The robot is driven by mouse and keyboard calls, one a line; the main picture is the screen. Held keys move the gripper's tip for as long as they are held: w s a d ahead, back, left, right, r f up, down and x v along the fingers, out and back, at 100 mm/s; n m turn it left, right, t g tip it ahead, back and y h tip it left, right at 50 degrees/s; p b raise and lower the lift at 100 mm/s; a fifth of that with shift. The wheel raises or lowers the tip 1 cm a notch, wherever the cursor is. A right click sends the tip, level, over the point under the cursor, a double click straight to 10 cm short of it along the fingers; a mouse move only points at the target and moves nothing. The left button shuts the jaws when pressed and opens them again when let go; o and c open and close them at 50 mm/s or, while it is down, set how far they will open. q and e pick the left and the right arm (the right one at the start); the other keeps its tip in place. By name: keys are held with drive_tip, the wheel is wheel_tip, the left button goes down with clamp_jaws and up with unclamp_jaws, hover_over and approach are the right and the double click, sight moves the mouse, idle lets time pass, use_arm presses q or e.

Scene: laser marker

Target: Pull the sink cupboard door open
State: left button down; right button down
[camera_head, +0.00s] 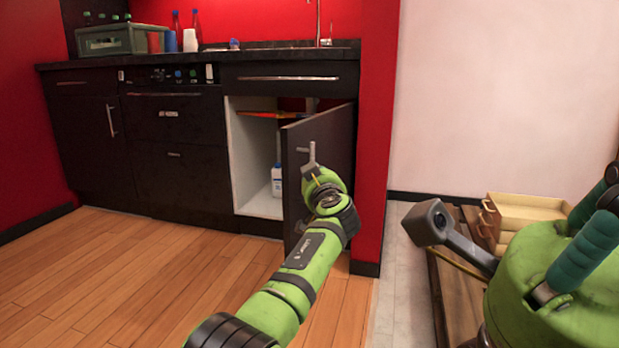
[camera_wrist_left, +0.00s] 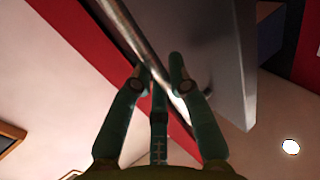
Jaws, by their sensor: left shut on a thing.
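The sink cupboard door (camera_head: 333,136) is a dark panel that stands ajar, swung out from the right side of the cupboard. Its metal bar handle (camera_wrist_left: 127,28) runs diagonally through the left wrist view, with the door panel's grey face (camera_wrist_left: 215,60) beside it. My left gripper (camera_wrist_left: 160,78) is shut on the handle, its teal fingers around the bar. In the head view my left gripper (camera_head: 325,190) is in front of the door, and its fingers are mostly hidden. My right gripper (camera_head: 609,187) is at the right edge, away from the cupboard, its fingertips partly cut off.
The open cupboard (camera_head: 244,160) shows a white interior with a white bottle (camera_head: 277,180). A red wall end (camera_head: 376,130) stands just right of the door. A wooden crate (camera_head: 525,212) is at the right. The wooden floor (camera_head: 130,270) before the cabinets is clear.

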use_arm(q)
drive_tip(key=shift+s+d+r, duration=0.1)
drive_tip(key=shift+d+r, duration=0.25)
drive_tip(key=shift+d, duration=0.05)
drive_tip(key=c, duration=1.3)
unclamp_jaws()
drive_tip(key=shift+o, duration=0.7)
drive_tip(key=shift+f, duration=0.2)
drive_tip(key=shift+a+f, duration=0.1)
drive_tip(key=shift+a, duration=0.1)
